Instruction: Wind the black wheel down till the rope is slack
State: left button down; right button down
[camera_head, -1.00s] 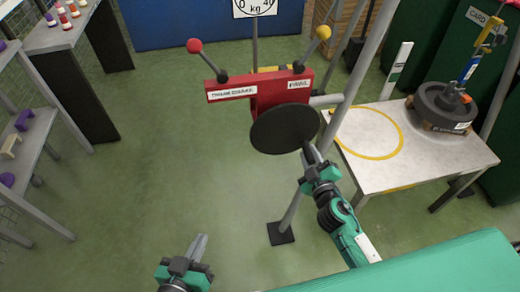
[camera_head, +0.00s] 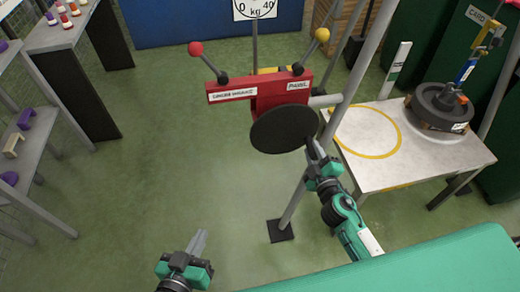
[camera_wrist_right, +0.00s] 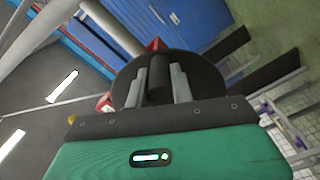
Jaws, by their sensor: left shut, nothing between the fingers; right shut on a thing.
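The black wheel (camera_head: 285,129) is a flat dark disc on the front of a red winch box (camera_head: 282,93) with "PAWL" on its right label. My right gripper (camera_head: 312,146) is at the wheel's right edge. In the right wrist view, its fingers (camera_wrist_right: 158,86) are shut on a dark cylindrical handle (camera_wrist_right: 159,82) in front of the wheel (camera_wrist_right: 205,74). My left gripper (camera_head: 201,238) is shut and empty, low over the floor, apart from the wheel. A dark round load (camera_head: 440,106) is at the right table, below a blue and yellow hook (camera_head: 480,55). I cannot make out the rope clearly.
Red-knobbed (camera_head: 196,48) and yellow-knobbed (camera_head: 322,34) levers rise from the box. A grey post (camera_head: 352,75) stands close behind my right gripper. The white table (camera_head: 395,168) bears a yellow ring (camera_head: 368,157). Shelves stand at the left; floor between is clear.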

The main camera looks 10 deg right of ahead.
jog(key=shift+d+r, duration=0.1)
jog(key=shift+r, duration=0.15)
jog(key=shift+d+r+n+p, duration=0.3)
jog(key=shift+r+n+p, duration=0.4)
jog(key=shift+n+p, duration=0.25)
jog(key=c, duration=1)
grip_release()
jog(key=shift+f, duration=0.15)
jog(key=shift+f, duration=0.1)
jog(key=shift+s+b, duration=0.35)
jog(key=shift+s, duration=0.25)
jog(key=s+b, duration=0.2)
jog(key=s, duration=0.4)
jog(key=shift+s, duration=0.4)
